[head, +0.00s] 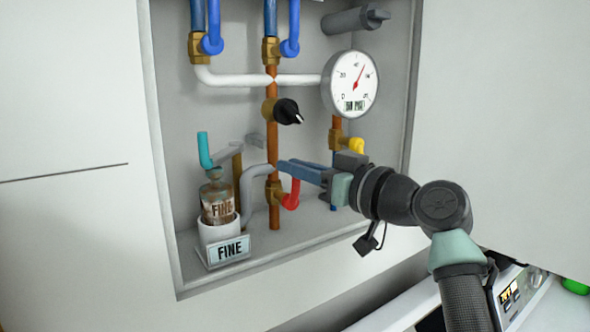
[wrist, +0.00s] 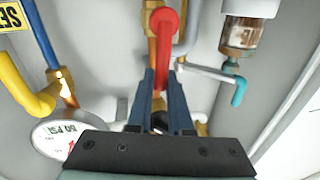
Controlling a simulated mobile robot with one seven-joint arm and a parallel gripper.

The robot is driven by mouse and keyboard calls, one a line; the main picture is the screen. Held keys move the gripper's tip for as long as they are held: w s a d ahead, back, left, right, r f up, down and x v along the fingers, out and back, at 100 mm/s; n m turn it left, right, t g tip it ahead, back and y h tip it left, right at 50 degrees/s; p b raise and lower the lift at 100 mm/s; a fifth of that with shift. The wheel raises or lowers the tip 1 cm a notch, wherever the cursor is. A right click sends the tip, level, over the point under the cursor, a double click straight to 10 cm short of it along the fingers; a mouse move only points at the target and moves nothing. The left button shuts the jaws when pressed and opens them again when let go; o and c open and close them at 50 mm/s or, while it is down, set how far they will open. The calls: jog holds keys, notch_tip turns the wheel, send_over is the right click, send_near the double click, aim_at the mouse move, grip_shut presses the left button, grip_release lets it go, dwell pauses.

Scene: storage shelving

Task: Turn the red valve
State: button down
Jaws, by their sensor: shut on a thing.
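The red valve (head: 291,196) is a red lever on a brass fitting (head: 273,192) low on the middle copper pipe. Its lower end bends down and its upper end rises to my fingers. My gripper (head: 284,169) reaches in from the right with its blue fingers level. In the wrist view the red valve (wrist: 166,35) comes down from the top, and its end lies between the fingertips of my gripper (wrist: 160,75). My gripper is shut on the red valve's handle. The exact contact is partly hidden by the fingers in the head view.
A pressure gauge (head: 350,84) and a yellow lever (head: 356,145) are close above my gripper. A black knob (head: 287,112) is on the same pipe. A jar (head: 217,203) and a FINE sign (head: 229,250) stand at left. The cabinet's right wall (head: 408,110) borders the arm.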

jog(key=w+d+f+m+t+b, duration=0.1)
jog(key=m, duration=0.4)
jog(key=w+d+f+m+t+b, duration=0.1)
jog(key=d+f+m, duration=0.1)
jog(key=m, duration=0.3)
jog(key=w+d+f+m+t+b, duration=0.1)
jog(key=m, duration=0.4)
jog(key=shift+d+f+h, duration=0.25)
jog(key=shift+h, duration=0.05)
jog(key=shift+w+d+f+m+t+h, duration=0.1)
jog(key=shift+f+m+t+h, duration=0.25)
jog(key=shift+m, duration=0.7)
jog(key=shift+d+f+m+t+h, duration=0.15)
jog(key=shift+f+m, duration=0.3)
jog(key=shift+m, duration=0.6)
jog(key=shift+a+f, duration=0.1)
jog(key=c, duration=0.8)
grip_release()
jog(key=shift+c, duration=0.2)
jog(key=v, duration=1.3)
